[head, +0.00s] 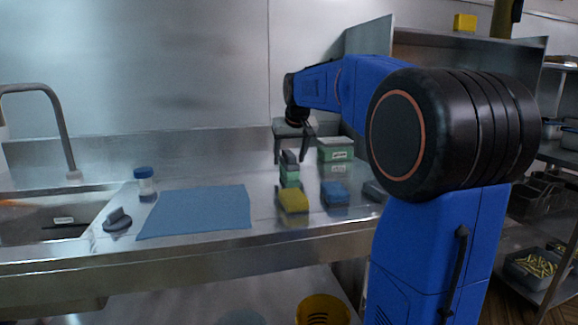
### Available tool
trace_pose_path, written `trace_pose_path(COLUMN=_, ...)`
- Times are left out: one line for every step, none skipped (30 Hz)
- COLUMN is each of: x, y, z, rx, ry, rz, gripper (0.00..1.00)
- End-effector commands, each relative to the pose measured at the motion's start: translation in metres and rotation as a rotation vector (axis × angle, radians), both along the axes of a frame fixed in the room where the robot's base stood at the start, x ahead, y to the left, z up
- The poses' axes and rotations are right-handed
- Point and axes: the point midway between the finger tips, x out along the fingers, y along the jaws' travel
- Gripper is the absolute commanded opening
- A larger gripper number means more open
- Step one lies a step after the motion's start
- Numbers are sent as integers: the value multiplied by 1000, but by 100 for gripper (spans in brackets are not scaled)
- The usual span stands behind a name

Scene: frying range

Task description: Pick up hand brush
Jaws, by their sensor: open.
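My gripper (291,158) is open and points down over the steel counter, with its two fingers apart. A small upright item with a dark top and a grey-green body (290,170) stands just below and between the fingers in this view. It may be the hand brush, but it is too small to tell for sure. I cannot tell whether the fingers touch it. A yellow block (293,201) lies just in front of it, and a blue block (335,194) lies to the right.
A green box (335,149) stands behind to the right. A dark item (374,190) sits partly hidden by my arm. A blue mat (197,212), a blue-capped jar (146,184) and a grey knobbed item (118,221) are at left, beside the sink (50,215). The mat is bare.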

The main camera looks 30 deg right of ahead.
Motion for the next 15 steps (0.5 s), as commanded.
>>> trace_pose_path(x=3, y=-1, z=-6, rx=1, ry=2, rz=0, gripper=59)
trace_pose_path(x=5, y=-1, z=-9, rx=1, ry=2, rz=0, gripper=59)
trace_pose_path(x=6, y=-2, z=-11, rx=0, ry=1, rz=0, gripper=59)
trace_pose_path(x=6, y=-2, z=-12, rx=0, ry=0, rz=0, gripper=59)
trace_pose_path(x=6, y=-2, z=-12, rx=0, ry=0, rz=0, gripper=59)
trace_pose_path(x=7, y=-2, z=-12, rx=0, ry=0, rz=0, gripper=59)
trace_pose_path(x=6, y=-2, z=-12, rx=0, ry=0, rz=0, gripper=59)
trace_pose_path(x=6, y=-2, z=-12, rx=0, ry=0, rz=0, gripper=59)
trace_pose_path(x=6, y=-2, z=-12, rx=0, ry=0, rz=0, gripper=59)
trace_pose_path(x=6, y=-2, z=-12, rx=0, ry=0, rz=0, gripper=59)
trace_pose_path(x=6, y=-2, z=-12, rx=0, ry=0, rz=0, gripper=52)
trace_pose_path(x=6, y=-2, z=-12, rx=0, ry=0, rz=0, gripper=43)
trace_pose_path(x=6, y=-2, z=-12, rx=0, ry=0, rz=0, gripper=35)
trace_pose_path(x=6, y=-2, z=-12, rx=0, ry=0, rz=0, gripper=28)
trace_pose_path(x=6, y=-2, z=-12, rx=0, ry=0, rz=0, gripper=19)
